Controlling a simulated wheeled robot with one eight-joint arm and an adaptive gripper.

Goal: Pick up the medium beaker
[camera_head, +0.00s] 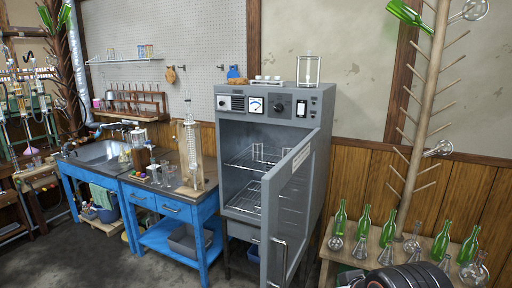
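Several small clear glass vessels stand on the blue workbench; the glassware (167,172) in front of the tall glass column looks like beakers. Other clear glassware (258,152) stands on the upper wire shelf inside the grey oven (225,145), partly behind its open door (288,205). I cannot tell which vessel is the medium beaker, as they are small and transparent. My gripper's fingers do not show; only a dark ribbed part, probably of my arm, is at the bottom right edge.
The blue workbench (172,208) with a sink (103,153) is left of the oven. The oven door stands open toward me. A wooden table (333,254) with green bottles (363,221) and flasks is at right, beside a wooden drying rack (427,105). Grey floor is free at front left.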

